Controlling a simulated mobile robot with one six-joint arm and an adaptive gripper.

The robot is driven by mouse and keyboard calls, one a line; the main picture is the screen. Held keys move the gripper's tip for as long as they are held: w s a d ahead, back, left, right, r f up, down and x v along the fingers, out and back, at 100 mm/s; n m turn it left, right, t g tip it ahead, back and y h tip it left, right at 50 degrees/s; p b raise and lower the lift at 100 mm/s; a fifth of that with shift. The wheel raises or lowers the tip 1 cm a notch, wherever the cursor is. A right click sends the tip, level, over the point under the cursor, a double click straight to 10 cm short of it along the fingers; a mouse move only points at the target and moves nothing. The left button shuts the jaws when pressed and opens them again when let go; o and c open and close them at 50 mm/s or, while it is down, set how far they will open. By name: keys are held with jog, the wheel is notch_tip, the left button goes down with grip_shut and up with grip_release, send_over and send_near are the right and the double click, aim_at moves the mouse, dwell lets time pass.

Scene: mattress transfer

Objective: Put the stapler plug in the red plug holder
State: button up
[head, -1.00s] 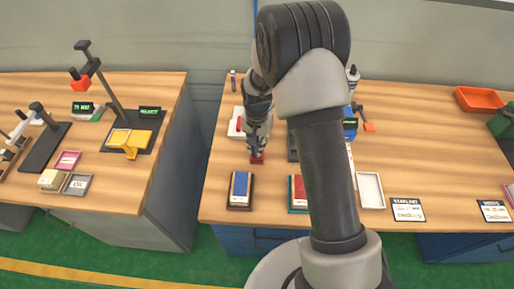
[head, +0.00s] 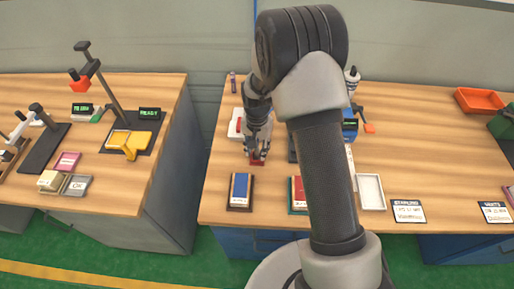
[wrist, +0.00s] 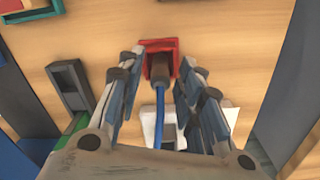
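The red plug holder (wrist: 156,46) lies on the table, and in the head view its red edge (head: 257,163) shows below my gripper. The stapler plug (wrist: 160,68), a dark brown plug with a blue cable, sits with its front end in the red holder. The holder hides its tip, so I cannot tell how deep it is. My gripper (wrist: 162,65) is open, with one finger on each side of the plug and a gap to it on both sides. In the head view my gripper (head: 256,152) points down at the holder.
A blue-topped block (head: 240,190) and a red one (head: 297,193) lie near the table's front edge. A white tray (head: 371,191) is to the right. A white item (wrist: 172,132) lies below the cable in the wrist view. Free wood lies left of the holder.

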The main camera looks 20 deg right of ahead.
notch_tip(320, 180, up, 20)
jog(key=s+n+p, duration=0.1)
jog(key=s+p, duration=0.2)
jog(key=p, duration=0.1)
jog(key=s+r+n+t, duration=0.2)
jog(key=s+r, duration=0.6)
jog(key=r, duration=0.2)
jog(key=s+r+n+t, duration=0.1)
jog(key=s+n, duration=0.1)
jog(key=s, duration=0.6)
jog(key=s+r+n+t, duration=0.1)
jog(key=s+r+n, duration=0.1)
jog(key=s, duration=0.6)
jog(key=shift+s+r+t, duration=0.3)
jog(key=shift+s, duration=0.1)
